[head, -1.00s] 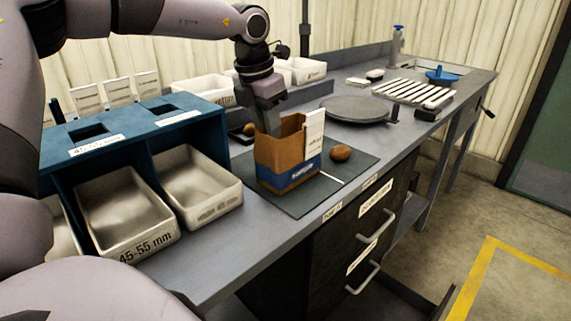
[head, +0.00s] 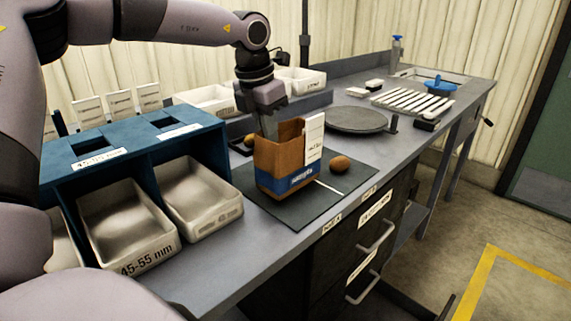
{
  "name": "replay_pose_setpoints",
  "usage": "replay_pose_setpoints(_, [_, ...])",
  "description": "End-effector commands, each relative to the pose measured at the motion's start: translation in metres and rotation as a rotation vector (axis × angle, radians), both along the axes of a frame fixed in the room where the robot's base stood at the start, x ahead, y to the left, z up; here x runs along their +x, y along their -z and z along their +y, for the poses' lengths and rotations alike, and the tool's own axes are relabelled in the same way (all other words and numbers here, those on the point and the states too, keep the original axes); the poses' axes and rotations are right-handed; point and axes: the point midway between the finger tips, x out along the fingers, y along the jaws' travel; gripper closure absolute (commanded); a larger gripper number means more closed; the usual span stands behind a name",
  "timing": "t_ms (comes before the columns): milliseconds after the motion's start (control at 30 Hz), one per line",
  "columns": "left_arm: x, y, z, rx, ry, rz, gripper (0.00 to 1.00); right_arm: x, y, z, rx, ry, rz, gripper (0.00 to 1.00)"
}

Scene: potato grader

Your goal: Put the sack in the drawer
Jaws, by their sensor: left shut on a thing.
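The sack (head: 283,168) is an open-topped brown paper bag with a blue band, upright over the dark mat (head: 303,213) on the bench. My left gripper (head: 269,128) comes down from above at the sack's back left and is shut on its upper edge; the fingertips are partly hidden by the sack. I cannot tell for sure whether the sack's base touches the mat. Below the bench front is a dark drawer unit with labels and handles; the upper drawer (head: 357,247) looks shut. My right gripper is out of view.
A potato (head: 340,163) and a white card (head: 313,138) are right of the sack. A round grey plate (head: 357,119) and white-slatted rack (head: 412,97) are behind. A low dark edge shows at bottom right, unclear.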

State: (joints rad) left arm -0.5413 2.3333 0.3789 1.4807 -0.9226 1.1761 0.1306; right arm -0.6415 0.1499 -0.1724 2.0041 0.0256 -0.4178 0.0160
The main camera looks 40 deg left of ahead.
Motion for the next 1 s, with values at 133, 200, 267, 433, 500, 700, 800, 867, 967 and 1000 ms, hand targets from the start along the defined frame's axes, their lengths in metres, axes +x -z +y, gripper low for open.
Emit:
replay_pose_setpoints(133, [0.0, -0.016, 0.0, 0.001, 0.0, -0.002, 1.0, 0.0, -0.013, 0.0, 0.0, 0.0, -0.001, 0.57])
replay_pose_setpoints(200, [0.0, -0.022, 0.0, 0.001, 0.001, -0.002, 1.0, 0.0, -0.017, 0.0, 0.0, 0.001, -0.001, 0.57])
replay_pose_setpoints(267, [0.0, -0.027, 0.0, 0.001, 0.001, -0.002, 1.0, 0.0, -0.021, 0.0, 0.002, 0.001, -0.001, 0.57])
replay_pose_setpoints(433, [0.0, -0.041, 0.0, 0.001, 0.0, -0.002, 1.0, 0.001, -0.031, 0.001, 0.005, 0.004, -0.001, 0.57])
replay_pose_setpoints(500, [0.0, -0.046, 0.0, 0.001, 0.0, -0.002, 1.0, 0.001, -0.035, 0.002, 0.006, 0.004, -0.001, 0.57])
replay_pose_setpoints(700, [0.0, -0.054, 0.0, 0.001, 0.0, -0.001, 1.0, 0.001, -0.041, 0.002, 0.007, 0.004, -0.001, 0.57])
replay_pose_setpoints(800, [0.0, -0.053, 0.0, 0.001, 0.0, -0.001, 1.0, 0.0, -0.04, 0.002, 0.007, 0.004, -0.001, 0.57])
replay_pose_setpoints(867, [0.0, -0.052, 0.0, 0.001, 0.0, -0.001, 1.0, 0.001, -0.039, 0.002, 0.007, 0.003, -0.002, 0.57])
replay_pose_setpoints(967, [0.0, -0.052, 0.0, 0.001, 0.0, -0.001, 1.0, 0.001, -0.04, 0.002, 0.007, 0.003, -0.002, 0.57])
replay_pose_setpoints(1000, [0.0, -0.052, 0.0, 0.001, 0.0, -0.001, 1.0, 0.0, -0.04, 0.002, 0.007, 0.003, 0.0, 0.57])
